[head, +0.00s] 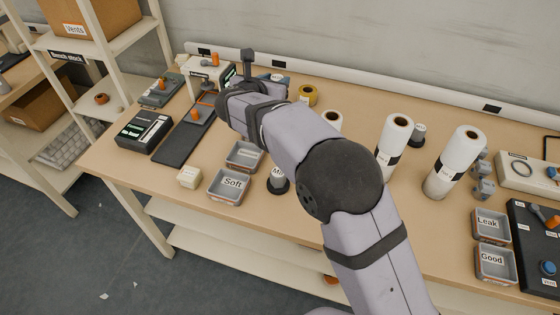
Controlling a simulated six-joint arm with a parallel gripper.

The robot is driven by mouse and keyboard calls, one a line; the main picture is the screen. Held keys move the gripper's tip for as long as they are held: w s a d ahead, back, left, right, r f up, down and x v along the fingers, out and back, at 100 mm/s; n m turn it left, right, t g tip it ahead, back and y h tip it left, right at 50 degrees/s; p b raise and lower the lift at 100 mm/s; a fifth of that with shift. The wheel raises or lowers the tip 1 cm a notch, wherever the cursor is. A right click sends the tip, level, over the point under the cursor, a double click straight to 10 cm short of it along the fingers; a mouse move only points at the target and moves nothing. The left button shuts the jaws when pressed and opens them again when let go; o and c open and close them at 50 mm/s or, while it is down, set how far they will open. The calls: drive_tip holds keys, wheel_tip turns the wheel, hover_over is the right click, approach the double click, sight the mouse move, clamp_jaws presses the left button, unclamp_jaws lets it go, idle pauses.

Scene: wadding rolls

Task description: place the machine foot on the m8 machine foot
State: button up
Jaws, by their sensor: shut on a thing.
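A machine foot (278,184) with a round dark base and a white label starting with "M" stands upright on the table, left of my elbow. My arm partly covers it, so the rest of the label cannot be read. A similar dark foot (418,134) with a white label stands at the back right, between two white rolls. My forearm reaches to the back left of the table. My wrist hides the jaws and whatever is between them, so I cannot see a held foot.
The "Soft" tray (213,194) and another grey tray (236,165) lie left of the labelled foot, near a cream block (189,177). White rolls (438,188) stand at right. "Leak" (476,236) and "Good" (480,277) trays are at front right. A dark mat (172,156) lies at left.

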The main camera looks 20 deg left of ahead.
drive_tip(key=s+a+r+n+y+p, duration=0.15)
drive_tip(key=s+a+r, duration=0.25)
drive_tip(key=s, duration=0.4)
drive_tip(key=s+a+r+n+y+p, duration=0.15)
drive_tip(key=s+a+r, duration=0.25)
drive_tip(key=s, duration=0.4)
drive_tip(key=m+h, duration=0.5)
hover_over(275, 177)
wheel_tip(275, 177, down, 6)
drive_tip(key=shift+f+p, duration=0.6)
drive_tip(key=shift+f, duration=4.3)
drive_tip(key=shift+f, duration=0.15)
drive_tip(key=o, duration=1.1)
